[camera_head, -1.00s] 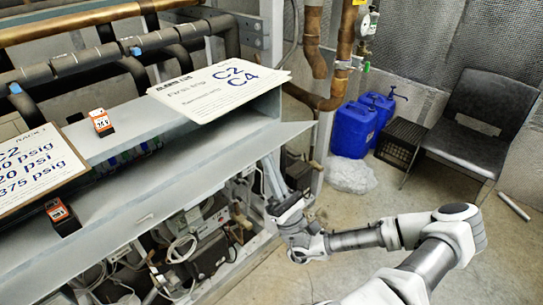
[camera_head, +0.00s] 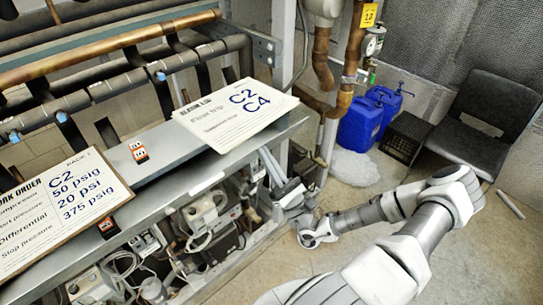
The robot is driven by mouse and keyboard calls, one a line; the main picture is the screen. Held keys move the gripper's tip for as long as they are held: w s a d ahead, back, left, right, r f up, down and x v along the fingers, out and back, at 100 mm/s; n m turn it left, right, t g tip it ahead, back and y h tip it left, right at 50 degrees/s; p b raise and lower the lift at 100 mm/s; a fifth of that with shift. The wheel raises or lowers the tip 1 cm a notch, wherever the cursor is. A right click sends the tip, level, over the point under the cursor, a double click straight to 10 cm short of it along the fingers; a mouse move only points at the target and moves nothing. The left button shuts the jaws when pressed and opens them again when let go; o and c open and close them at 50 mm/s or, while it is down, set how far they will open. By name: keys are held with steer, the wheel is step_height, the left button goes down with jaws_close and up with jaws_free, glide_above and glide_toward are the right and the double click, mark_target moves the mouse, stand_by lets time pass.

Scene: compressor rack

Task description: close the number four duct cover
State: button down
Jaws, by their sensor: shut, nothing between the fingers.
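The long grey metal duct (camera_head: 178,163) runs along the rack top, from lower left to the rack's right end. Its cover (camera_head: 205,180) shows as a narrow grey band along the front. No wiring shows inside the duct, so the cover looks shut or nearly so. I cannot read a cover number. My gripper (camera_head: 266,158) is shut and empty, pointing up at the duct's right end, just below the C2 C4 card. I cannot tell if its tips touch the metal.
The C2 C4 card (camera_head: 235,116) and a work-order card (camera_head: 58,212) lie on the duct, with red tags (camera_head: 138,152) nearby. Compressor gear (camera_head: 205,215) fills the space below. Blue jugs (camera_head: 360,124) and a black chair (camera_head: 473,115) stand right. Some floor is clear.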

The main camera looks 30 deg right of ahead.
steer(key=shift+p+x, duration=0.75)
steer(key=shift+x, duration=0.45)
steer(key=shift+w, duration=0.1)
